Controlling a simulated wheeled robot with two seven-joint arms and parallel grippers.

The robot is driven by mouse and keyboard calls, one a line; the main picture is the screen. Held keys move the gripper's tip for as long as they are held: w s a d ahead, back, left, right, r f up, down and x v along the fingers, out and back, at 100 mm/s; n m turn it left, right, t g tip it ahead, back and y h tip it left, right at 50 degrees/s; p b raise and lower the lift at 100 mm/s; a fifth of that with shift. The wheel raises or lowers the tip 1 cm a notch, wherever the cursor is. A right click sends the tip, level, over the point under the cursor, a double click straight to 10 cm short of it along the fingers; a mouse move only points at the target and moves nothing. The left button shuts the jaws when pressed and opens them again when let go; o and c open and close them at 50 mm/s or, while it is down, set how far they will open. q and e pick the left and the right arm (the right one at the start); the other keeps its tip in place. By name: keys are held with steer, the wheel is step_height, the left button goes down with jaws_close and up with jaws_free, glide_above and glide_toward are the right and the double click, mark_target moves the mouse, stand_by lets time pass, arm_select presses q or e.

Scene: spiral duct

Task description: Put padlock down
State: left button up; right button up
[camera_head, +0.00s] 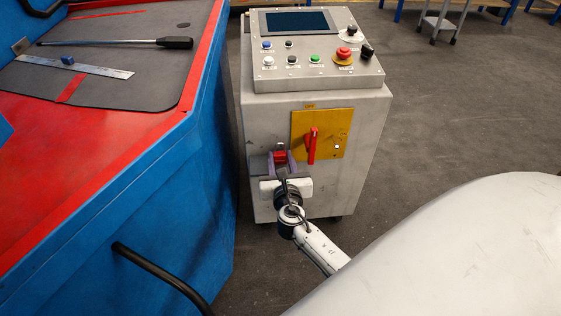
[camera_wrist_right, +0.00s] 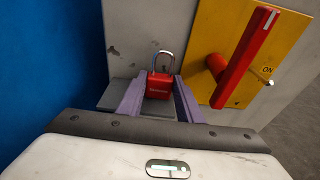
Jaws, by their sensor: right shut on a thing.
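The red padlock (camera_wrist_right: 159,82) shows in the right wrist view, upright, with its silver shackle on top. In the head view it is a small red shape (camera_head: 281,157) at the front of the grey control cabinet (camera_head: 262,125). My right gripper (camera_head: 281,163) is shut on it, with a purple finger on each side, as the right wrist view (camera_wrist_right: 159,94) shows. A grey ledge (camera_wrist_right: 122,90) juts from the cabinet around and below the padlock. I cannot tell whether the padlock touches it. My left gripper is not in view.
A yellow plate (camera_head: 326,125) with a red rotary handle (camera_head: 312,146) sits close right of my right gripper. A blue and red machine (camera_head: 190,160) stands to the left, carrying a ruler (camera_head: 85,68) and a dark-handled tool (camera_head: 120,42). The floor right of the cabinet is clear.

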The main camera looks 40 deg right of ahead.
steer(key=shift+f, duration=0.1)
steer(key=o, duration=1.1)
steer(key=shift+c, duration=0.2)
steer(key=shift+s+a+r, duration=0.1)
steer(key=shift+s+r, duration=0.05)
steer(key=shift+r, duration=0.15)
arm_select(q)
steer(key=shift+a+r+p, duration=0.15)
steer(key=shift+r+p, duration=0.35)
steer(key=shift+p, duration=0.65)
arm_select(e)
steer(key=v, duration=1.1)
steer(key=shift+s+a, duration=0.2)
steer(key=shift+s, duration=0.1)
